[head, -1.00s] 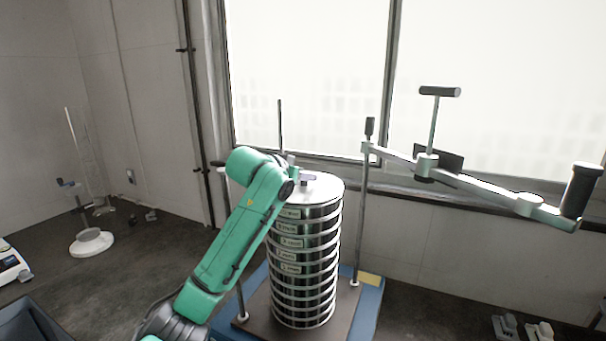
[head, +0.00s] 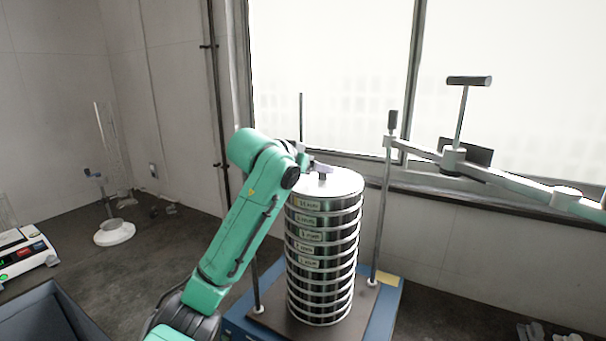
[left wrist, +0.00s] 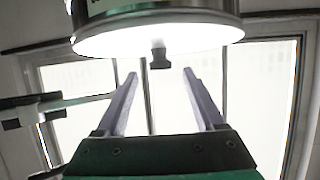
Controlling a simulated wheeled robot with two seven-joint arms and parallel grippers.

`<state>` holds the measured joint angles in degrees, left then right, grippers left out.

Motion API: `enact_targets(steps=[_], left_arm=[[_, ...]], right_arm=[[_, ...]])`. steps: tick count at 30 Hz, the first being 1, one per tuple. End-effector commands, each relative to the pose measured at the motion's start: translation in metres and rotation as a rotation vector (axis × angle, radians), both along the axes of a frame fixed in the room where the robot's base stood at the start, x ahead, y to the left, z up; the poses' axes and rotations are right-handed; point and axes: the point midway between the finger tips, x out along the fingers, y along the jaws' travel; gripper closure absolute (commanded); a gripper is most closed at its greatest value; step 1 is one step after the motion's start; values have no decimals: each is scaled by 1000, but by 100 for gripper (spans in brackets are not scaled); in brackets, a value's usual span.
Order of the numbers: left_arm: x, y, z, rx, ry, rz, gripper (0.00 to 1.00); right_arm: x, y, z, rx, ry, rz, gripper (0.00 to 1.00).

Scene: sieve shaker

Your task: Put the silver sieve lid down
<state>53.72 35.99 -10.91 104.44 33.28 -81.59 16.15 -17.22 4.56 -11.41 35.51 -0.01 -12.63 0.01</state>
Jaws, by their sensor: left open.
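The silver sieve lid (head: 343,183) lies flat on top of the tall stack of labelled metal sieves (head: 325,250). A small dark knob (head: 323,174) stands at its middle. In the left wrist view, which looks upside down, the lid (left wrist: 200,35) is at the top with its knob (left wrist: 159,58) pointing down the picture. My left gripper (head: 314,166) is at the lid's top, by the knob. In the wrist view its two fingers (left wrist: 160,76) are apart, one to each side of the knob, with gaps visible. My right gripper is out of view.
The stack stands on a blue shaker base (head: 390,310) between upright rods (head: 382,220). A clamp bar (head: 500,180) with handles is swung out to the right. A white-based stand (head: 114,233), a balance (head: 25,253) and a dark bin (head: 45,315) are at left.

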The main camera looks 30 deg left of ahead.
Motion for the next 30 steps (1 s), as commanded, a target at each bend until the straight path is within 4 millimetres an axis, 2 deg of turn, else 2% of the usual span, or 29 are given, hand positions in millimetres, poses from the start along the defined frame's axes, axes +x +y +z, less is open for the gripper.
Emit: enact_targets(steps=[1,3,6,9,13,30], left_arm=[[-13,1,-1,2,-8,1,30],[-32,2,6,2,-8,1,30],[-53,2,17,1,-7,1,30],[-65,3,24,0,-3,1,30],[-70,3,28,0,1,0,30],[-70,3,28,-1,0,0,30]], right_arm=[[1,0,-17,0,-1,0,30],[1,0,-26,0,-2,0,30],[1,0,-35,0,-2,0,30],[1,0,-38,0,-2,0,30],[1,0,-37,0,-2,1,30],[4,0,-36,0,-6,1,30]])
